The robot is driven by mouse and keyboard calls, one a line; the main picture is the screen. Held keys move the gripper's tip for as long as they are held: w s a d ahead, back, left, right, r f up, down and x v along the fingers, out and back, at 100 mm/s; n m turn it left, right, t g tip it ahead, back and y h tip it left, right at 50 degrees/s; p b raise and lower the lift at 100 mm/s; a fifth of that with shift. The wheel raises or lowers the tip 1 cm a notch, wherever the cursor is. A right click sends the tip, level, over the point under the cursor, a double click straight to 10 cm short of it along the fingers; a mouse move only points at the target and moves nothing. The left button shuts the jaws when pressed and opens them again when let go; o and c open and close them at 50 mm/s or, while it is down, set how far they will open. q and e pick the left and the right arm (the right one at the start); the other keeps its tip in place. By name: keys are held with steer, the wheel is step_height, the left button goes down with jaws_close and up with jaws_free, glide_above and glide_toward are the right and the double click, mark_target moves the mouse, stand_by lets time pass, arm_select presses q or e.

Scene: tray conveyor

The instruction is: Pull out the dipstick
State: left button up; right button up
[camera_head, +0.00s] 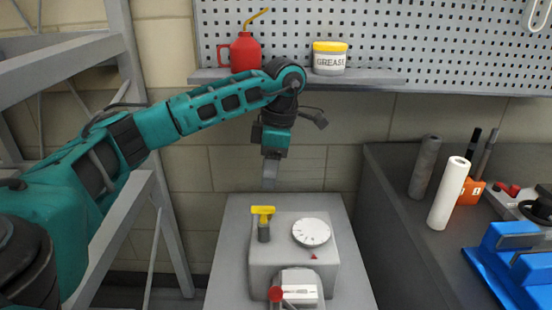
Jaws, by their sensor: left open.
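The dipstick shows as a yellow T-shaped handle (263,211) above a short dark grey tube (264,233). It stands upright at the left part of a grey box-shaped unit (266,273); its lower length is hidden inside. My left gripper (269,184) hangs from my teal left arm, pointing down. It is open and empty, above and slightly behind the yellow handle in the picture, apart from it. My right gripper is out of the picture.
The unit has a white dial (311,232) and a red-knobbed part (276,293) in front. A grey bench with a white roll (448,194) stands at right; a metal frame stands left.

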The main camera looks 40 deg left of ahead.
mark_target(263, 207)
arm_select(q)
steer(key=f, duration=0.6)
steer(key=s+a+f, duration=0.1)
steer(key=f, duration=0.2)
steer(key=shift+f+b, duration=0.15)
steer(key=shift+b, duration=0.15)
steer(key=shift+s+a+f, duration=0.1)
steer(key=shift+f, duration=0.6)
jaws_close()
steer(key=shift+r, duration=0.2)
steer(key=shift+r+p, duration=2.25)
steer(key=shift+r, duration=0.45)
